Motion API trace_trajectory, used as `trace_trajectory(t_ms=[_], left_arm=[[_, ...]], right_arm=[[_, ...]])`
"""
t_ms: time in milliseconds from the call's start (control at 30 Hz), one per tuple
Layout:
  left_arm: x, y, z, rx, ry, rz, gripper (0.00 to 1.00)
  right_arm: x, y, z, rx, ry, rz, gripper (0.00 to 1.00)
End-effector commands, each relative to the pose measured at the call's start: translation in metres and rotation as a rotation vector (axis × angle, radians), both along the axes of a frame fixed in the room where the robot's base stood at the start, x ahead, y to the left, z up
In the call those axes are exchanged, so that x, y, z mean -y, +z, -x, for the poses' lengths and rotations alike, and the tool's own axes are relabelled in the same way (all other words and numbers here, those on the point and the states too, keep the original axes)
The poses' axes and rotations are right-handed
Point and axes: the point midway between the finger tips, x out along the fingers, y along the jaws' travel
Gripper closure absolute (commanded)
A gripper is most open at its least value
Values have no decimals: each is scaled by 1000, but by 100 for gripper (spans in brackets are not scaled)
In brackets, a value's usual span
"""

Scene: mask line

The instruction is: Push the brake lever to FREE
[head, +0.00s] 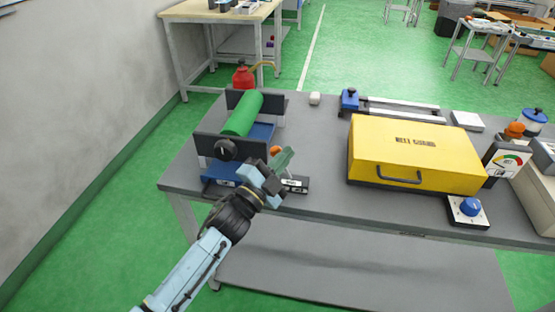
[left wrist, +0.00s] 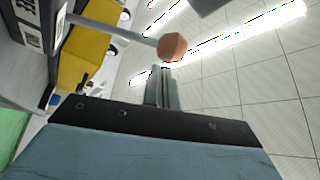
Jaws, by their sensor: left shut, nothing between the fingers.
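The brake lever shows as an orange ball knob (head: 275,150) at the front right of the roller stand in the head view. In the left wrist view its grey rod (left wrist: 110,28) comes in from the upper left and ends in the orange ball (left wrist: 172,46). My left gripper (head: 286,158) is shut and empty, with its fingertips close beside the knob; I cannot tell whether they touch. Its closed fingers (left wrist: 163,78) point at the ball in the left wrist view. A dark plate with a white label (head: 294,184) lies by the lever; its words are too small to read.
The stand carries a green roll (head: 243,114) and a black hand knob (head: 226,149). A yellow case (head: 412,150) stands to the right on the grey table (head: 325,190). Bare table lies between stand and case.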

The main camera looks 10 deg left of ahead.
Motion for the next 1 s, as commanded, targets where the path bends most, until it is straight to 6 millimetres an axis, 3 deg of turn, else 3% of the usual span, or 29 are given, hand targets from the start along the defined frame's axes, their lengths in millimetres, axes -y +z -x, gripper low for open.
trace_trajectory(t_ms=[467, 700, 800, 1000], left_arm=[[2, 3, 1, -1, 1, 2, 100], [33, 29, 7, 0, -2, 6, 100], [20, 15, 28, -4, 1, -1, 100], [1, 2, 65, -3, 0, 1, 100]], right_arm=[[4, 3, 2, 0, 3, 5, 100], [-2, 24, 8, -7, -4, -4, 100], [-18, 21, 10, -9, -10, -24, 100], [-29, 21, 8, -4, -13, -39, 100]])
